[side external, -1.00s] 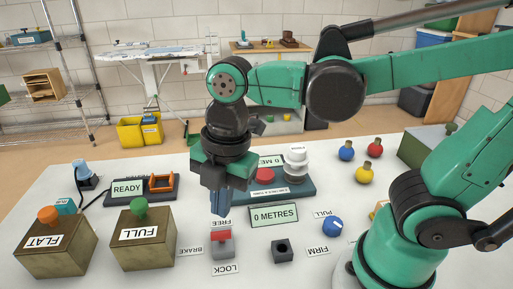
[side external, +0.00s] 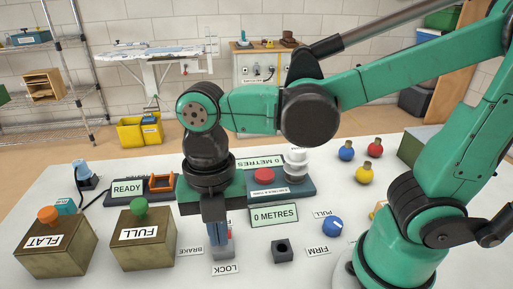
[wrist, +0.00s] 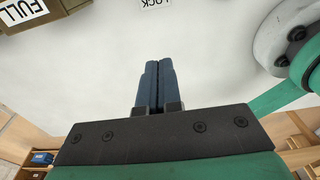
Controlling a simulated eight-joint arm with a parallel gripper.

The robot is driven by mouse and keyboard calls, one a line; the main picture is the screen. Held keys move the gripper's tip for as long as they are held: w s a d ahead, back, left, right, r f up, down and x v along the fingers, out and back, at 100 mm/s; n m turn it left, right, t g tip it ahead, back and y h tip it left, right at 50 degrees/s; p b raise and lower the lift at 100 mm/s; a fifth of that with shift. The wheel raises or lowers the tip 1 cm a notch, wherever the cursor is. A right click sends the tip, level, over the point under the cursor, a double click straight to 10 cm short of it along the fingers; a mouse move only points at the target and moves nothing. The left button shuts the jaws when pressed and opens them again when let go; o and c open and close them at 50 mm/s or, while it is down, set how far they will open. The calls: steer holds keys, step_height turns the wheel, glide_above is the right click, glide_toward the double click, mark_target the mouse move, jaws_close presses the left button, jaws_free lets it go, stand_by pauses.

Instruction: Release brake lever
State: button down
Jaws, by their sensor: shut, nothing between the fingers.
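The brake lever's grey base (side external: 223,254) sits on the white table between the BRAKE label (side external: 190,251) and the LOCK label (side external: 225,269). Its red handle is almost fully hidden behind my gripper in the side external view, and the FREE label is hidden too. My gripper (side external: 218,244) is shut and empty, pointing down in line with the lever. I cannot tell whether the fingers touch it. In the wrist view the shut blue fingers (wrist: 159,63) point toward the table, with the LOCK label (wrist: 156,4) at the top edge; the lever does not show.
Two boxes, FLAT (side external: 55,257) and FULL (side external: 142,252), stand to the left. A dark square socket (side external: 282,250) and a blue knob (side external: 332,226) lie to the right. Displays reading 0 METRES (side external: 274,216) and READY (side external: 127,188) are behind.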

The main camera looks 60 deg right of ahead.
steer(key=f, duration=0.7)
steer(key=shift+s+a+f, duration=0.2)
steer(key=shift+a, duration=0.05)
steer(key=shift+w+d+f, duration=0.1)
steer(key=shift+w+d, duration=0.15)
steer(key=shift+w+d+r, duration=0.25)
steer(key=shift+w+d, duration=0.3)
steer(key=shift+d, duration=0.05)
steer(key=shift+w+d+r, duration=0.2)
steer(key=shift+w+d, duration=0.35)
